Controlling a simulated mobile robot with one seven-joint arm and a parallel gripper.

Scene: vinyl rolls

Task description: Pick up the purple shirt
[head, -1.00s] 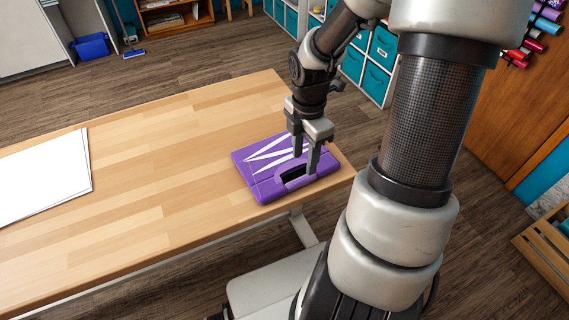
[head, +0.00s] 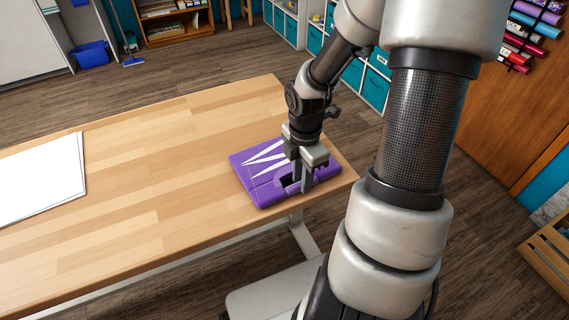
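The purple shirt (head: 262,187) lies folded flat near the right end of the wooden table. It has white pointed stripes on its far part and a dark opening near its front edge. My gripper (head: 298,180) points down over the shirt's front right part. Its two fingers show apart, so it looks open. The fingertips are at or very close to the cloth beside the dark opening; I cannot tell if they touch it. My gripper and arm hide part of the shirt's right side.
The wooden table (head: 150,200) is clear between the shirt and a stack of white sheets (head: 40,180) at the left. The table's right edge is close to the shirt. Shelves with teal bins (head: 375,88) stand on the floor behind.

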